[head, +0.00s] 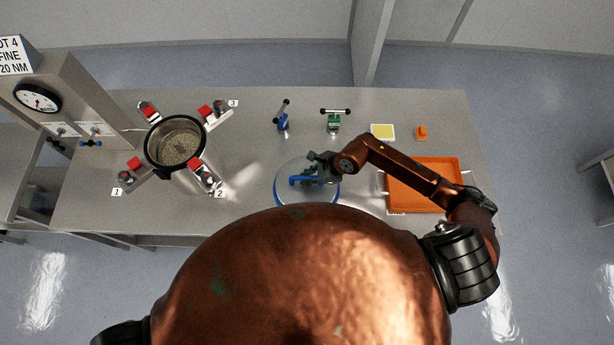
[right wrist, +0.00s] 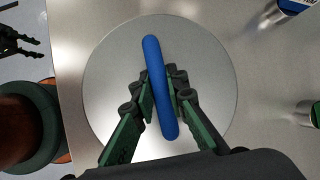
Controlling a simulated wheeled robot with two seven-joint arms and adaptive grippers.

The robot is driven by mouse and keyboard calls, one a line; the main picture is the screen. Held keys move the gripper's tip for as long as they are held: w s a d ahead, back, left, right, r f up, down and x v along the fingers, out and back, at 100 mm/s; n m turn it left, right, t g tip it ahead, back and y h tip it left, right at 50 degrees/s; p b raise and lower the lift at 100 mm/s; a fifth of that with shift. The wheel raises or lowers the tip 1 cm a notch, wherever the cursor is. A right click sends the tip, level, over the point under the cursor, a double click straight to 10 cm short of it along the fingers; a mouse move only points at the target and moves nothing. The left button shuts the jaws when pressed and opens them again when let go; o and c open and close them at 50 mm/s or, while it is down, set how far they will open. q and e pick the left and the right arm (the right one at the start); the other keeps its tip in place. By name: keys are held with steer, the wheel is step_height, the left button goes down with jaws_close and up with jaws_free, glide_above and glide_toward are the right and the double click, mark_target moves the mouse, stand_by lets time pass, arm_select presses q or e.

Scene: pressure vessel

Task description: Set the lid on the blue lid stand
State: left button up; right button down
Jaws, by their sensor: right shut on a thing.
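The lid (right wrist: 105,75) is a round silver disc with a blue bar handle (right wrist: 157,85). My right gripper (head: 318,170) is shut on the handle, one finger on each side of it, as the right wrist view shows (right wrist: 160,100). In the head view the lid (head: 292,170) is near the front edge of the table. A blue curved rim (head: 279,196), seemingly the lid stand, shows around its lower left side. Whether the lid touches the stand or hangs just above cannot be told. My left gripper (right wrist: 22,38) is open and empty, off the table's edge.
A dark pot (head: 150,152) stands at the left among several red-marked clamps. A blue T-handled tool (head: 283,122) and a green one (head: 333,123) stand behind the lid. An orange tray (head: 425,180) lies right, with a yellow pad (head: 382,131) and a small orange object (head: 421,132) behind.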

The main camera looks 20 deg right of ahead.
steer(key=shift+w+a+r, duration=0.1)
steer(key=shift+w+a, duration=0.05)
stand_by(0.5)
steer(key=c, duration=1.8)
jaws_free()
steer(key=shift+c, duration=0.2)
steer(key=shift+s+d+f, duration=0.2)
steer(key=shift+s+f, duration=0.05)
steer(key=shift+f, duration=0.2)
steer(key=v, duration=1.2)
steer(key=shift+r, duration=0.3)
steer(key=shift+w+a, duration=0.1)
steer(key=shift+w, duration=0.05)
